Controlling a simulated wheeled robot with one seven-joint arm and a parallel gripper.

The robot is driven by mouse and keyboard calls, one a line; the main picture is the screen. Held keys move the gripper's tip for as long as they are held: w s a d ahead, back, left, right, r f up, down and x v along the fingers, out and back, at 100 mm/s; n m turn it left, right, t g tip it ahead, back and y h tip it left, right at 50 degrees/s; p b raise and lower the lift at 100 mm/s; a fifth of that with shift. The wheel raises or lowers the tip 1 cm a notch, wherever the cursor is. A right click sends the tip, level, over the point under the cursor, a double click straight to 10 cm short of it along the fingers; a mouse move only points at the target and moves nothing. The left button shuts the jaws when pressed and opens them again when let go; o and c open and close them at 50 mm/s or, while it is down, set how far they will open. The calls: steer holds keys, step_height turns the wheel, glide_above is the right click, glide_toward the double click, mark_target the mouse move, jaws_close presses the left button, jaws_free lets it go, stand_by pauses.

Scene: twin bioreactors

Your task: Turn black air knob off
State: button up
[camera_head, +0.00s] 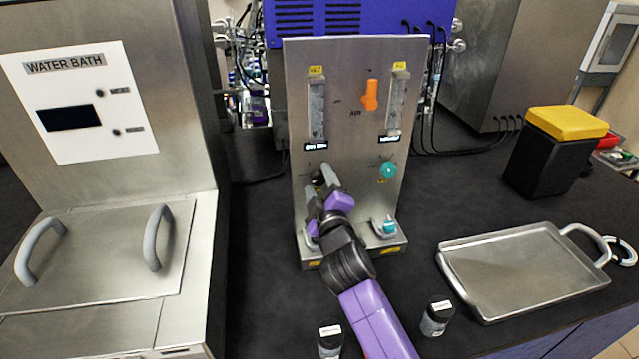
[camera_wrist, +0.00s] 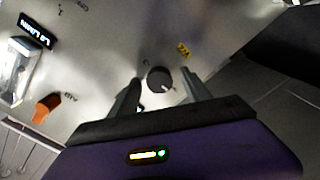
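The black knob (camera_head: 316,181) is on the lower left of an upright metal panel (camera_head: 345,135), partly hidden by my gripper in the head view. In the wrist view the black knob (camera_wrist: 158,80) shows whole, round and with a pale mark on its lower right. My gripper (camera_head: 322,177) is in front of the panel at the knob. In the wrist view my gripper (camera_wrist: 161,85) is open, with one finger on each side of the knob and visible gaps to it. I cannot tell how deep the fingertips reach around the knob.
The panel also has an orange knob (camera_head: 370,95), a teal knob (camera_head: 388,169) and two flow meters (camera_head: 316,110). A water bath (camera_head: 95,150) stands left. A metal tray (camera_head: 520,270) and a yellow-lidded black bin (camera_head: 555,150) are right. Two small bottles (camera_head: 436,318) stand in front.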

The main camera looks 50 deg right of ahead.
steer(key=b+v, duration=0.2)
steer(key=v, duration=0.5)
steer(key=shift+s+a, duration=0.2)
steer(key=shift+s, duration=0.15)
stand_by(0.5)
